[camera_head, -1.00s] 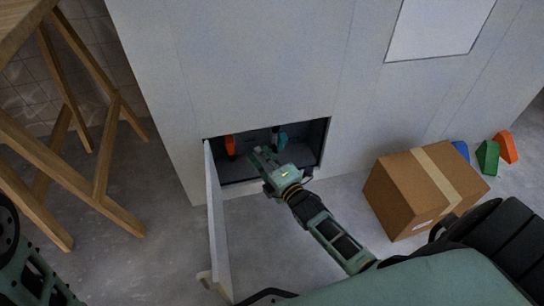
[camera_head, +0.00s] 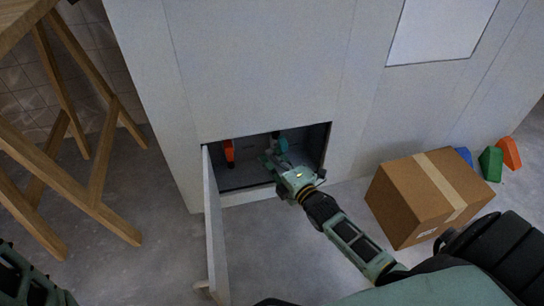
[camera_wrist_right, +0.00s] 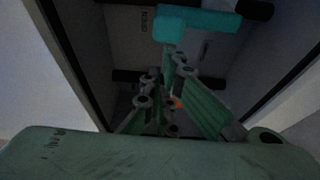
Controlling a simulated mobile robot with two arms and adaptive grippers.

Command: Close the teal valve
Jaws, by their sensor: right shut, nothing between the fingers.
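The teal valve (camera_head: 282,144) is inside the open low recess in the white wall, right of an orange handle (camera_head: 229,151). In the right wrist view the teal valve's handle (camera_wrist_right: 198,22) lies crosswise at the top, just beyond the fingertips. My right gripper (camera_head: 270,160) reaches into the recess, just below and left of the teal valve in the head view. Its fingers (camera_wrist_right: 174,62) are shut and empty; I cannot tell whether they touch the handle. The gripper hides part of the valve's lower side. My left gripper is out of view.
The recess door (camera_head: 214,225) stands open on the left. A cardboard box (camera_head: 410,200) sits on the floor to the right, with blue, green (camera_head: 490,163) and orange blocks behind it. Wooden trestle legs (camera_head: 75,190) stand at left. The floor before the recess is partly clear.

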